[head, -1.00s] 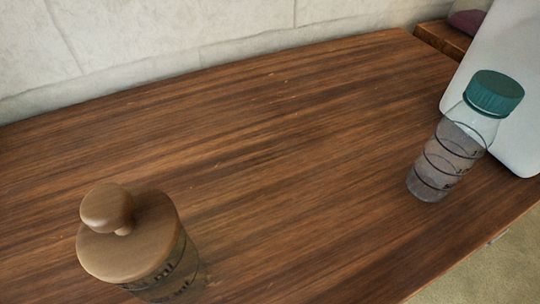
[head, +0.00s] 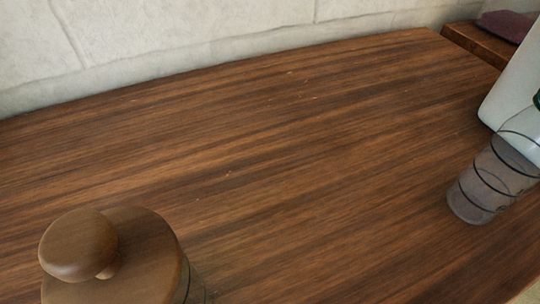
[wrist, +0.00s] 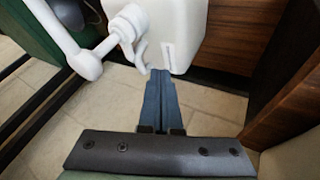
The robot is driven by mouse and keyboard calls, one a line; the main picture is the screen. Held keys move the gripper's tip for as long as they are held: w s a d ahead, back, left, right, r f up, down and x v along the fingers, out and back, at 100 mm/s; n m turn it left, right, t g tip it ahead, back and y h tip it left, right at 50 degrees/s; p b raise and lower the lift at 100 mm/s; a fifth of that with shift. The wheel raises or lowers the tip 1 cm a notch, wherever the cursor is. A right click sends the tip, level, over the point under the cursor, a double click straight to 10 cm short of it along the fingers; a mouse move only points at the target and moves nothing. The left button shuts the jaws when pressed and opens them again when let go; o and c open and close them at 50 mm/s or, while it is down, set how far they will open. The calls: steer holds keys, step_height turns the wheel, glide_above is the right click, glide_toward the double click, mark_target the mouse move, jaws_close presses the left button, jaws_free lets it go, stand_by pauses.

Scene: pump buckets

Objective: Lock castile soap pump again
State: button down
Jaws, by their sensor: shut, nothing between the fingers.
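My gripper (wrist: 160,76) shows in the wrist view, its two blue fingers shut together with nothing between them. Just beyond its tips is a white container-like body (wrist: 182,32). White curved parts (wrist: 128,24) and a white arm-like piece (wrist: 70,40), perhaps a pump and its spout, stand to the left of that body. I cannot tell whether the fingertips touch the white parts. No label can be read, so I cannot tell which soap it is. In the head view a white body (head: 515,90) is cut off at the right edge. My gripper is not in the head view.
In the head view a clear banded bottle (head: 482,190) stands on the wooden table (head: 290,160) at the right. A jar with a wooden lid (head: 135,250) stands front left. The table's middle is clear. In the wrist view a wooden side (wrist: 288,85) is close at the right.

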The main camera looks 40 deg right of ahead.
steer(key=b+x, duration=0.2)
steer(key=x, duration=0.2)
steer(key=shift+f, duration=0.3)
steer(key=d, duration=0.1)
steer(key=d+b, duration=0.1)
steer(key=d, duration=0.1)
steer(key=shift+s+d, duration=0.1)
steer(key=shift+s, duration=0.3)
steer(key=shift+s+d+r, duration=0.1)
steer(key=shift+s+d, duration=0.05)
steer(key=shift+d, duration=0.3)
steer(key=shift+d+m+g, duration=0.15)
steer(key=shift+m+g, duration=0.15)
steer(key=shift+m, duration=0.2)
steer(key=shift+w+d+r+m, duration=0.1)
steer(key=shift+w+d+m, duration=0.1)
steer(key=shift+w+m, duration=0.1)
steer(key=shift+d, duration=0.2)
steer(key=shift+s, duration=0.1)
steer(key=shift+s+a+p, duration=0.35)
steer(key=shift+a+p, duration=0.2)
steer(key=shift+a, duration=0.2)
